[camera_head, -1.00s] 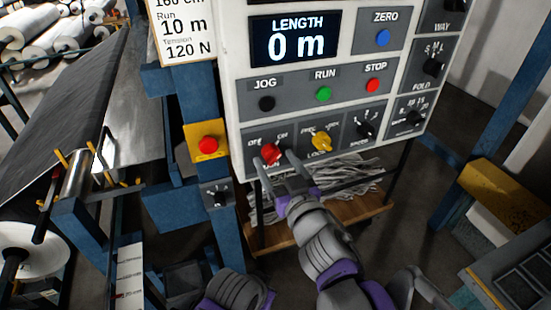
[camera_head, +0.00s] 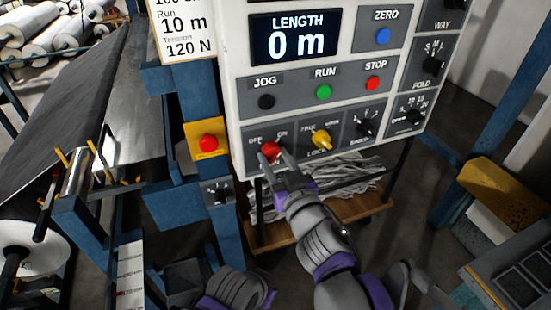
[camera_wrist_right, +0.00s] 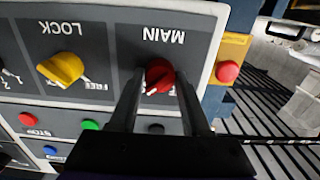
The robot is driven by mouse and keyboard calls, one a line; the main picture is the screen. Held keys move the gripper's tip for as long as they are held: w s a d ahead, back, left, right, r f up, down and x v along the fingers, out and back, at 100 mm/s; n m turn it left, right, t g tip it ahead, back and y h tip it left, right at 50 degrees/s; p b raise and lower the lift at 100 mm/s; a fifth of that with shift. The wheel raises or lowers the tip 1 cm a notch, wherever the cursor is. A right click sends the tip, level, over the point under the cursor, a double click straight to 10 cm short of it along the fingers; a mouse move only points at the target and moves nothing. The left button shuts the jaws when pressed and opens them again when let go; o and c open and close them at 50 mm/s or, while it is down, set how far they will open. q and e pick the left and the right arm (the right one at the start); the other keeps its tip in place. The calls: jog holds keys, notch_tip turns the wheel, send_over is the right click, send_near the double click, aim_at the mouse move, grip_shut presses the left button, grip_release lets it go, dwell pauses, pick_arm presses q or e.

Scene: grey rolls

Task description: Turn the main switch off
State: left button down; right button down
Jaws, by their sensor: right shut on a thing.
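The main switch is a red rotary knob (camera_head: 270,150) at the lower left of the white control panel, with OFF at its upper left and ON at its upper right. In the right wrist view, which shows the panel upside down, the knob (camera_wrist_right: 160,72) sits under the word MAIN. Its white mark points to the lower left there, which is the ON side. My right gripper (camera_head: 273,160) is shut on the knob, one finger on each side, as the wrist view also shows (camera_wrist_right: 160,82). My left gripper is not in view.
The yellow lock knob (camera_head: 321,139) is just right of the main switch. Green run (camera_head: 324,92) and red stop (camera_head: 373,83) buttons sit above. A red button on a yellow plate (camera_head: 208,143) is to the left. A wooden shelf (camera_head: 270,237) stands below the panel.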

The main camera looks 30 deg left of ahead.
jog(key=shift+n, duration=0.3)
jog(key=n, duration=0.3)
jog(key=shift+n, duration=0.3)
jog(key=n+p, duration=0.1)
jog(key=n, duration=0.3)
jog(key=shift+w+r+n, duration=0.1)
jog(key=shift+n, duration=0.2)
jog(key=n+p, duration=0.1)
jog(key=n, duration=0.3)
jog(key=shift+r+n+p, duration=0.1)
jog(key=shift+n+p, duration=0.2)
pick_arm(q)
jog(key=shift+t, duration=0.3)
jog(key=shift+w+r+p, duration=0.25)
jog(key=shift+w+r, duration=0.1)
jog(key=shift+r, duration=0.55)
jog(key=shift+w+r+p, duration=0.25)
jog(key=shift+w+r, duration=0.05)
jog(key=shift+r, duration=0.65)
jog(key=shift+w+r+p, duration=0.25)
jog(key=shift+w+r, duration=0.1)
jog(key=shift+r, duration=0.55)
pick_arm(e)
jog(key=shift+n, duration=2.2)
jog(key=shift+c, duration=1.8)
grip_release()
